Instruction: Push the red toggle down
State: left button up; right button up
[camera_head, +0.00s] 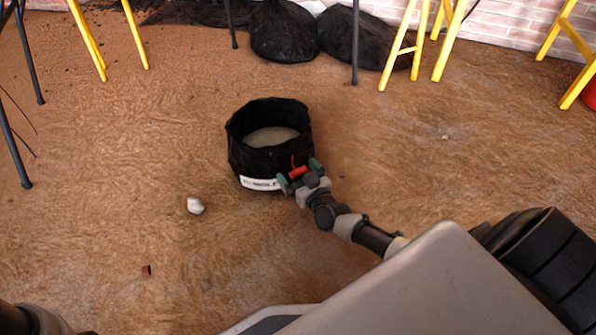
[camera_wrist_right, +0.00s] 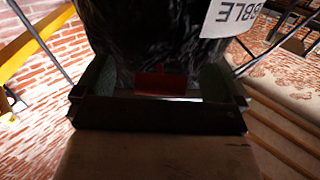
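The red toggle (camera_head: 299,172) is at the near right side of a round black container (camera_head: 268,158). A thin red piece stands up at its left end. In the wrist view the red toggle (camera_wrist_right: 160,82) shows in front of black, glossy wrinkled material. My right gripper (camera_head: 300,174) is at the container's near right side. Its two green-padded fingers are apart, one on each side of the toggle, with gaps visible in the wrist view (camera_wrist_right: 158,88). I cannot tell whether the gripper touches the toggle. My left gripper is not in view.
The container holds pale material and has a white label (camera_head: 260,183). A white stone (camera_head: 195,205) lies on the brown floor left of my right gripper. Yellow-legged stools (camera_head: 403,50) and black bags (camera_head: 283,32) stand at the back. Floor around the container is mostly clear.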

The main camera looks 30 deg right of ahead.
jog(key=shift+r, duration=0.1)
jog(key=shift+s+p, duration=0.35)
jog(key=s+p, duration=0.5)
jog(key=s, duration=0.5)
jog(key=shift+a, duration=0.1)
